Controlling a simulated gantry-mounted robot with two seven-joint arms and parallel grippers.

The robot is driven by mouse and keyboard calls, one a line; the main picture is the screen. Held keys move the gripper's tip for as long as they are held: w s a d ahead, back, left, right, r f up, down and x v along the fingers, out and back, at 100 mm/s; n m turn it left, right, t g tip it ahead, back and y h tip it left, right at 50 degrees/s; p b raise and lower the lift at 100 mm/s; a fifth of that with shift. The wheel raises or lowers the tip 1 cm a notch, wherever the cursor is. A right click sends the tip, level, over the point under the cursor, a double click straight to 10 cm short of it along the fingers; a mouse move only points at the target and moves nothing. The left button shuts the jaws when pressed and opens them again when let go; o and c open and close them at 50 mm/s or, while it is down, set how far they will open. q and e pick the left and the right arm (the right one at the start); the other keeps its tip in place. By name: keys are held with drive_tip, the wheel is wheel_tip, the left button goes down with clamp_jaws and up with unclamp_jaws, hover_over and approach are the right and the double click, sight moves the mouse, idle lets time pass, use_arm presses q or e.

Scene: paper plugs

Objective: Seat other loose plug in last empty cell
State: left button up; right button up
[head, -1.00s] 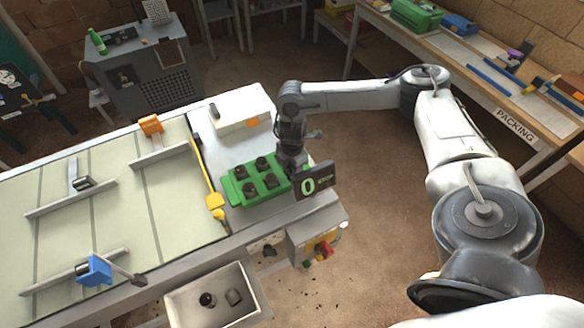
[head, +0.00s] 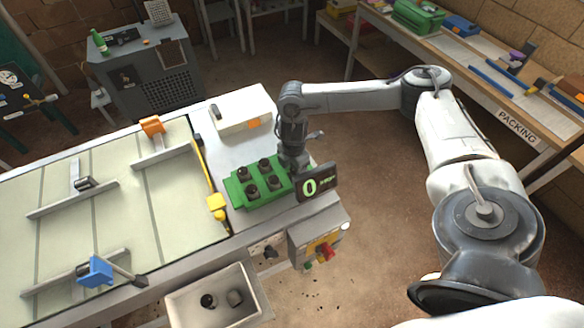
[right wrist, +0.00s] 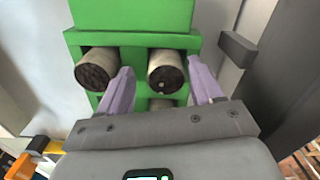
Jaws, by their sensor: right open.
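A green tray (head: 235,196) with several dark-topped, pale-sided plugs (head: 252,191) standing in it sits near the right end of the bench. My right gripper (head: 292,163) is at the tray's right end, its fingertips partly hidden by the "0" display. In the right wrist view its two lilac fingers are open, one on each side of a plug (right wrist: 165,72), with no grip visible. Another plug (right wrist: 97,68) stands to the left, outside the fingers. The cells beneath my gripper are partly hidden, so I cannot tell which is empty. My left gripper is out of view.
The "0" display (head: 317,183) stands close beside my gripper. A pale bin (head: 182,309) below the bench holds two dark pieces (head: 208,301). A yellow arm (head: 216,203) lies left of the tray. A white box (head: 236,112) stands behind it.

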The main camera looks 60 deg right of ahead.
wheel_tip(320, 180, up, 6)
drive_tip(key=shift+f+p, duration=0.15)
drive_tip(key=shift+p, duration=0.45)
wheel_tip(320, 180, up, 6)
drive_tip(key=p, duration=0.4)
drive_tip(key=shift+r+p, duration=0.2)
drive_tip(key=shift+p, duration=0.1)
drive_tip(key=shift+s+a, duration=0.1)
drive_tip(key=shift+s, duration=0.05)
